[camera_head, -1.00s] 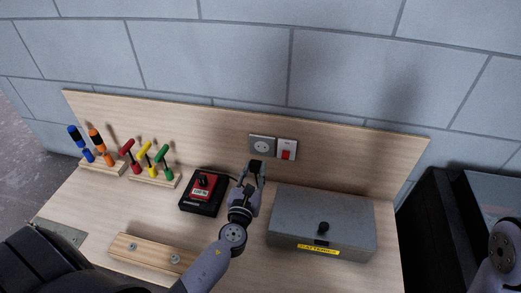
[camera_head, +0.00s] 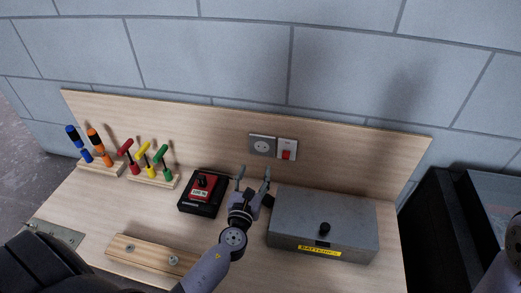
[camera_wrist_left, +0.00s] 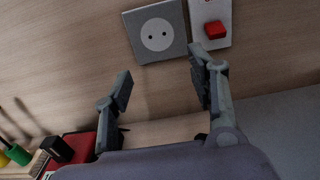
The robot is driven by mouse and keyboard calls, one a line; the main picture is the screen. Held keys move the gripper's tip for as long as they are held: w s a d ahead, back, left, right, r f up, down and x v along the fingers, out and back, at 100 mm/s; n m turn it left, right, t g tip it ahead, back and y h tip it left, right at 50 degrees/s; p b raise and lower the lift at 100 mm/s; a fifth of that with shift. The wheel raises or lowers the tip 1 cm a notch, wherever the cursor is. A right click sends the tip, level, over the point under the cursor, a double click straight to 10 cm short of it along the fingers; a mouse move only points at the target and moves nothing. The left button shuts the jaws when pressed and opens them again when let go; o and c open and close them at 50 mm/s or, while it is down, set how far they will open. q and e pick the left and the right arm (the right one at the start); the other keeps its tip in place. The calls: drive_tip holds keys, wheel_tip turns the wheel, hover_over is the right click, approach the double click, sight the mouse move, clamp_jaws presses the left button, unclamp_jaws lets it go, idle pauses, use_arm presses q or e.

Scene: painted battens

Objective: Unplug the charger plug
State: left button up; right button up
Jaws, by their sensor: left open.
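The grey wall socket (camera_head: 262,145) on the wooden back panel is empty. Its two holes show bare in the left wrist view (camera_wrist_left: 157,35). My left gripper (camera_head: 253,172) is open below and in front of the socket, with nothing between its fingers. Its spread fingers also show in the left wrist view (camera_wrist_left: 160,82). A small dark piece (camera_head: 268,200), which looks like the charger plug, shows just right of the gripper by the grey box; my gripper partly hides it. The red and black charger (camera_head: 202,190) stands left of the gripper. My right gripper is out of view.
A red switch (camera_head: 287,151) sits right of the socket. The grey metal box (camera_head: 325,215) stands close on the gripper's right. Racks of coloured tools (camera_head: 150,178) stand at the left. A wooden batten (camera_head: 150,252) lies in front.

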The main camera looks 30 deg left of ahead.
use_arm(q)
wheel_tip(320, 180, up, 10)
idle(0.9)
